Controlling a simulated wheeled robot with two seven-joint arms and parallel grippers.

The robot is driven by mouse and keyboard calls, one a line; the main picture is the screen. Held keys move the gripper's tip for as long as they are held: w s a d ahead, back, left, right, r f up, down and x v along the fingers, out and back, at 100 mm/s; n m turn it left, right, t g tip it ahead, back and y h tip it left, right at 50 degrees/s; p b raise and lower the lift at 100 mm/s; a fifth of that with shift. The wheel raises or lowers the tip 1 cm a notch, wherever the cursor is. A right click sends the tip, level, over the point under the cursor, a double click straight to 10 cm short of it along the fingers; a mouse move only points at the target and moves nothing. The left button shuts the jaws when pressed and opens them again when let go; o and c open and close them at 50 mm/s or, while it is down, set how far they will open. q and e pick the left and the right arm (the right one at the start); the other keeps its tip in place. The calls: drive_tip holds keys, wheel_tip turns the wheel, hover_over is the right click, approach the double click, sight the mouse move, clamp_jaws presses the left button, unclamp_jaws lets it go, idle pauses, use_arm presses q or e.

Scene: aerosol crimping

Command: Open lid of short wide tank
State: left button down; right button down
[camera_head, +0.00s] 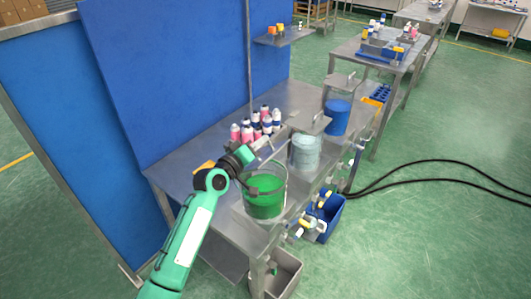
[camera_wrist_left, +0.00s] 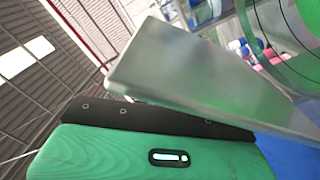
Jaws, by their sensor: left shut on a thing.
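The short wide tank (camera_head: 264,203) stands at the near end of the metal table. It is clear-walled with green contents, and the green shows from above. Its curved wall also shows in the left wrist view (camera_wrist_left: 290,45). My left gripper (camera_head: 257,153) is behind the tank's rim and shut on a flat grey metal plate, which looks like the lid. This lid (camera_wrist_left: 205,85) is tilted up across the left wrist view, close to the green gripper body. The fingertips and the exact grip are hidden. My right gripper is not in view.
A pale blue tank (camera_head: 305,152) and a dark blue tank (camera_head: 337,117) stand farther along the table. Several pink and white bottles (camera_head: 256,124) stand behind. A blue panel (camera_head: 180,85) borders the left. A blue bin (camera_head: 328,215) and grey bin (camera_head: 283,275) are below the table edge.

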use_arm(q)
drive_tip(key=w+a+n, duration=0.7)
drive_tip(key=a+n, duration=0.3)
drive_tip(key=n, duration=0.2)
drive_tip(key=shift+w+a+r, duration=0.15)
drive_tip(key=shift+w+a, duration=0.1)
drive_tip(key=shift+w, duration=0.1)
